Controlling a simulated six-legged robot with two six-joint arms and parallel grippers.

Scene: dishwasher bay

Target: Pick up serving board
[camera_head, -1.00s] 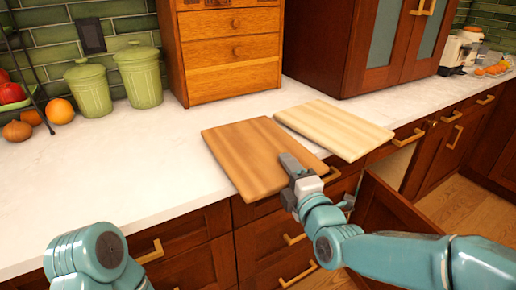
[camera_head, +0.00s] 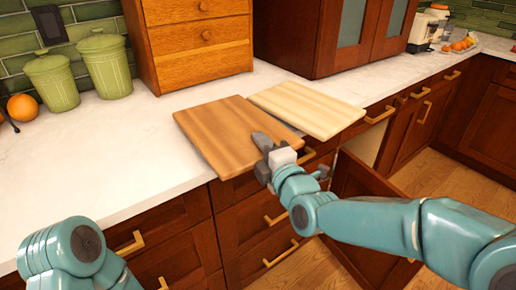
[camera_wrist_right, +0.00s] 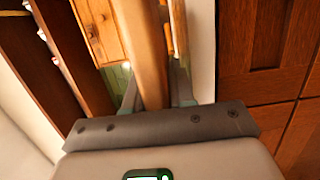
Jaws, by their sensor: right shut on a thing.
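A brown wooden board (camera_head: 220,128) lies flat at the front edge of the white counter, its near part reaching past the edge. A paler wooden board (camera_head: 308,108) lies to its right, farther back. Neither is marked as the serving board. My right gripper (camera_head: 262,141) is shut on the near right edge of the brown board, one dark finger showing on top. In the right wrist view the brown board's edge (camera_wrist_right: 145,45) stands between the two fingers (camera_wrist_right: 156,85). I cannot tell whether the board is clear of the counter. My left gripper is out of view; only that arm shows.
A wooden drawer box (camera_head: 195,45) and green canisters (camera_head: 52,82) stand behind the boards. A dark cabinet (camera_head: 325,35) stands at the back right. An open door (camera_head: 360,195) hangs below the counter near my right arm.

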